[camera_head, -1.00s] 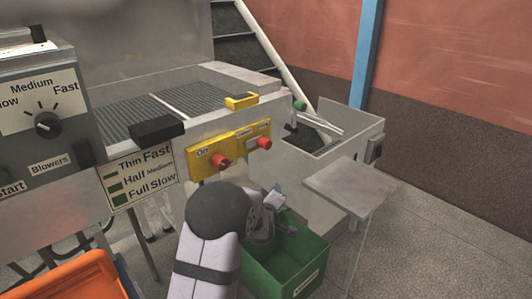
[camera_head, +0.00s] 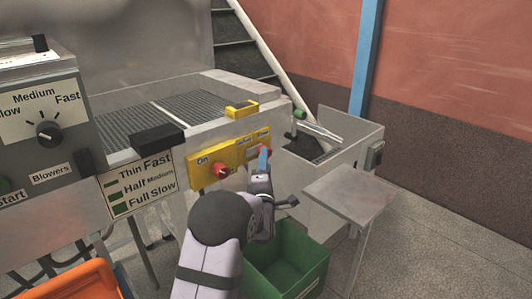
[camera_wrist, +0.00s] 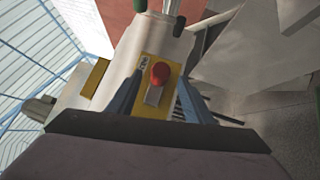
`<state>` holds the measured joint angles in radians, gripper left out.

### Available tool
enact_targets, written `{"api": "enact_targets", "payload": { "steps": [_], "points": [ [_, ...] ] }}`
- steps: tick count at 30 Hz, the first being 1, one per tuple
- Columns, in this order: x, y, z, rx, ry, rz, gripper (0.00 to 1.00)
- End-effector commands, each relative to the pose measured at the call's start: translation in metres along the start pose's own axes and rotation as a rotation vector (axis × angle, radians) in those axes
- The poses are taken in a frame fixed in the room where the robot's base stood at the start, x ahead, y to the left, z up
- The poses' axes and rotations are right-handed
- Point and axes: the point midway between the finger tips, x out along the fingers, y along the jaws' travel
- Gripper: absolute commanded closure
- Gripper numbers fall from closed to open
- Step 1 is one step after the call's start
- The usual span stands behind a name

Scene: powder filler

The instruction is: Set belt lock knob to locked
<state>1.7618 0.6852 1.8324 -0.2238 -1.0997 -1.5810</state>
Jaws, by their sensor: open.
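A yellow control panel (camera_head: 232,157) on the machine's front bears two red knobs. The left red knob (camera_head: 220,170) is in plain view. The right red knob, under small labels I cannot read for sure, is largely hidden behind my gripper (camera_head: 263,160) in the head view. In the wrist view, a red knob (camera_wrist: 160,71) with a grey part below it sits on the yellow panel. My gripper (camera_wrist: 159,84) is open, with one blue finger on each side of that knob. I cannot tell whether they touch it, nor the knob's setting.
A green bin (camera_head: 285,262) stands below my gripper. A metal side table (camera_head: 348,192) and an open metal chute (camera_head: 330,150) are at the right. A yellow bracket (camera_head: 242,108) sits on the machine's edge above the panel. An orange crate (camera_head: 65,282) is at lower left.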

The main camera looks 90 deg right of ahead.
Motion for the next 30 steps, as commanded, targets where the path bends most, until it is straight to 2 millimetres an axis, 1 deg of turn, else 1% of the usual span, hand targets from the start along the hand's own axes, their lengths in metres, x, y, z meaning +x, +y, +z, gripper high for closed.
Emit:
{"api": "enact_targets", "payload": {
  "steps": [6,12,19,28,29,30],
  "points": [
    [0.026,0.001,-0.001,0.002,0.001,0.000,0.54],
    [0.044,0.001,0.000,0.003,0.000,0.000,0.54],
    [0.054,0.000,0.000,0.003,0.000,-0.001,0.54],
    [0.055,0.000,0.000,0.003,0.000,-0.001,0.54],
    [0.055,0.000,0.000,0.003,0.000,-0.001,0.58],
    [0.055,0.000,0.000,0.003,0.000,-0.001,0.68]
  ]
}}
